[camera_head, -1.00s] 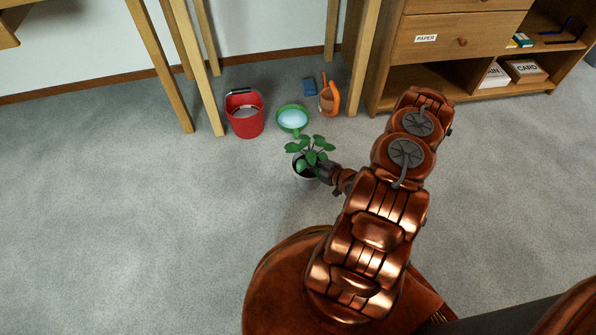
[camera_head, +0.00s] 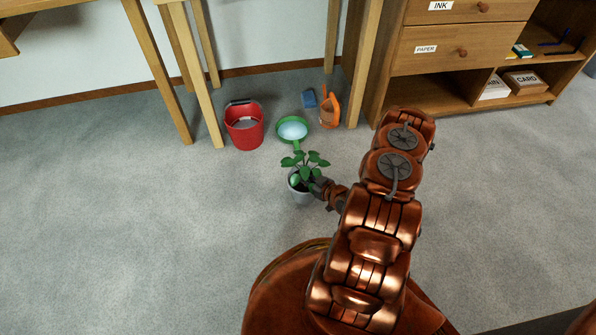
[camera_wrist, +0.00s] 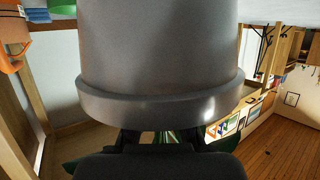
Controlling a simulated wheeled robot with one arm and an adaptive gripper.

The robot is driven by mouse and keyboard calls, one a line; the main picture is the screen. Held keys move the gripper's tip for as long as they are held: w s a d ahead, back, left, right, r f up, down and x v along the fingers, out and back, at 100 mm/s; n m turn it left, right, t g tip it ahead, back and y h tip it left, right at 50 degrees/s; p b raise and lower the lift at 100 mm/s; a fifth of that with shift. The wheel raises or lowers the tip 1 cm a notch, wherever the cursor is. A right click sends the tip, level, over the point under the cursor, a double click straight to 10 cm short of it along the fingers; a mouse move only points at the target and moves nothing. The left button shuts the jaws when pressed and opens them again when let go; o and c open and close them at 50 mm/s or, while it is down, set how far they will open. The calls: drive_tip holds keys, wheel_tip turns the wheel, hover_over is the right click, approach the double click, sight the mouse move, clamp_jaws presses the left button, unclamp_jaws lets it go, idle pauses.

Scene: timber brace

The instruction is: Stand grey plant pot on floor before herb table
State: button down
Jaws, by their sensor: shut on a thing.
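The grey plant pot (camera_head: 299,193) with a leafy green plant (camera_head: 305,166) is upright in the head view, in front of a wooden-legged table (camera_head: 193,75) whose top is out of view. My gripper (camera_head: 320,187) is shut on the pot at its right side, near the rim. In the wrist view the grey pot (camera_wrist: 160,50) fills the upper middle, its rim towards the dark gripper (camera_wrist: 158,140). The pot's base is out of the wrist view, and I cannot tell whether it touches the floor.
A red bucket (camera_head: 244,127), a green round sieve-like thing (camera_head: 292,130), a blue block (camera_head: 308,98) and an orange container (camera_head: 329,112) stand on the floor between the table legs. A wooden cabinet (camera_head: 455,60) stands at the right. Carpet left of the pot is clear.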

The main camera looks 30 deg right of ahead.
sight(298, 168)
drive_tip(key=shift+w+d+f+b, duration=0.4)
drive_tip(key=shift+w+f+b, duration=0.4)
drive_tip(key=shift+w, duration=0.5)
drive_tip(key=shift+w+d+f+b, duration=0.35)
drive_tip(key=shift+w+f+b, duration=0.4)
drive_tip(key=shift+w, duration=0.6)
drive_tip(key=shift+w+d+f+b, duration=0.4)
drive_tip(key=shift+w+f+b, duration=0.4)
drive_tip(key=shift+w, duration=0.5)
drive_tip(key=shift+r, duration=0.2)
drive_tip(key=c, duration=1.3)
unclamp_jaws()
drive_tip(key=shift+f, duration=0.1)
